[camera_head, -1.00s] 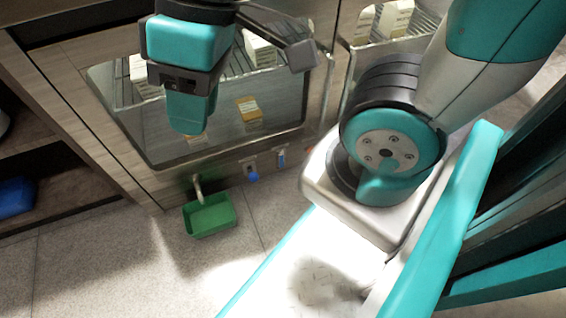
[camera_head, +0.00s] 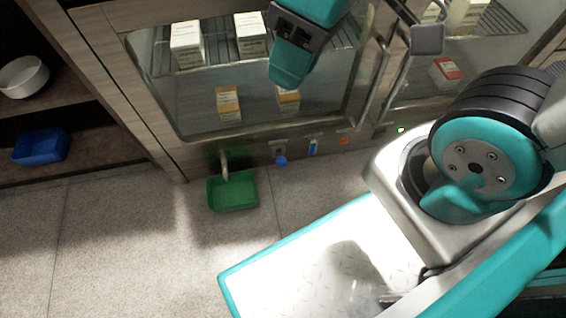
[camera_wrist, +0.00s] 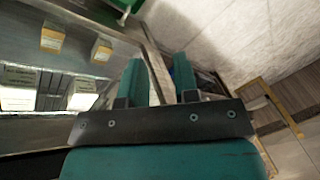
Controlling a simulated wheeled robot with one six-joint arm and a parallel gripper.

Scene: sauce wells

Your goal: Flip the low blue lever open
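The blue lever shows in the head view as a small blue knob (camera_head: 281,161) on a metal fitting, low on the cabinet's front below the glass. Its exact position, open or closed, is too small to tell. My gripper (camera_head: 289,72) is in front of the glass, above the lever in the picture and apart from it. In the wrist view my gripper (camera_wrist: 160,65) has its two teal fingers apart with nothing between them. I cannot make out the lever in the wrist view.
A metal spout (camera_head: 224,165) sits left of the lever, above a green tray (camera_head: 232,192) standing low by the floor. A blue strip (camera_head: 313,147) is right of the lever. Boxes (camera_head: 228,104) stand behind the glass. A blue bin (camera_head: 40,147) sits on the left shelf.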

